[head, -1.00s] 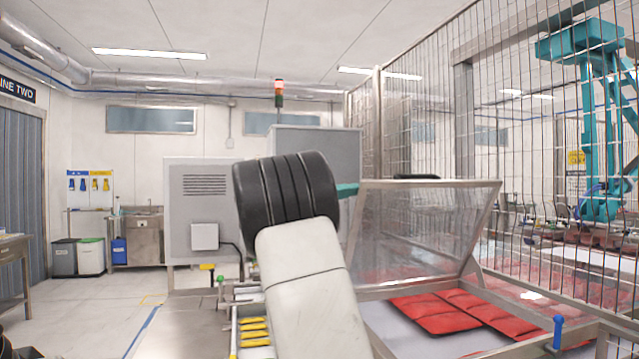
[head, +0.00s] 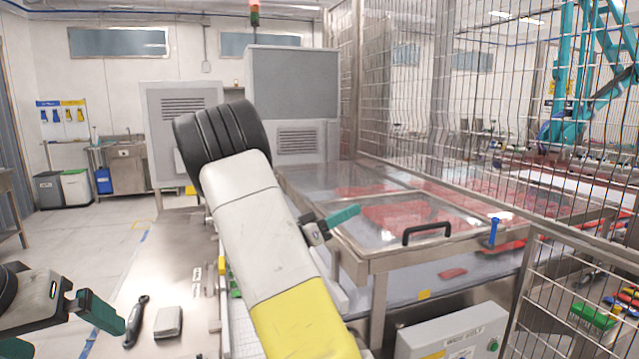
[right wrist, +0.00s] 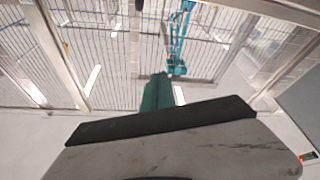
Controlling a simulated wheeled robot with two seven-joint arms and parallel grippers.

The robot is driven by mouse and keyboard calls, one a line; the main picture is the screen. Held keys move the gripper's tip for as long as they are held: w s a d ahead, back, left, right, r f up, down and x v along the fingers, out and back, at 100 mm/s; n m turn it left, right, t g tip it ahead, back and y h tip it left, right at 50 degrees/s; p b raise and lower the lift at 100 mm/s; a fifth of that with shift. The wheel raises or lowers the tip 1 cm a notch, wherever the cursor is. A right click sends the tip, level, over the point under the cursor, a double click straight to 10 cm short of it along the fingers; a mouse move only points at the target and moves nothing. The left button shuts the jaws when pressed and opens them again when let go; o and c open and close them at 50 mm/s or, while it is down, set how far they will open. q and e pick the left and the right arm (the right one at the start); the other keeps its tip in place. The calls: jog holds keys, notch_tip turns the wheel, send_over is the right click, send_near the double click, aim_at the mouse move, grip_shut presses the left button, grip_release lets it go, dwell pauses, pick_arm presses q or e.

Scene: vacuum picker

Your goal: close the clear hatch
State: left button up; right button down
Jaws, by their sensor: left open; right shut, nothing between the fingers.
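The clear hatch (head: 390,218) is a transparent panel in a metal frame. In the head view it lies down, looking flat over the steel-framed opening, with red packs visible through it. Its black handle (head: 427,233) is at the front edge. My right gripper (head: 345,216) is shut and empty, its teal fingers over the hatch's left edge; whether they touch it I cannot tell. The shut fingers also show in the right wrist view (right wrist: 157,88), where the hatch cannot be made out. My left gripper (head: 72,330) is open and empty at the lower left, away from the hatch.
A wire fence (head: 400,100) stands behind and right of the hatch. A blue-handled latch (head: 494,231) stands at its right. A grey control box (head: 452,335) is in front. A dark-handled tool (head: 136,322) and a grey block (head: 168,322) lie on the bench at left.

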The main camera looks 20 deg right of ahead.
jog(key=shift+s+a+f, duration=0.1)
jog(key=shift+s+f, duration=0.15)
jog(key=shift+f, duration=1)
jog(key=shift+s+f, duration=0.2)
jog(key=shift+f, duration=1.05)
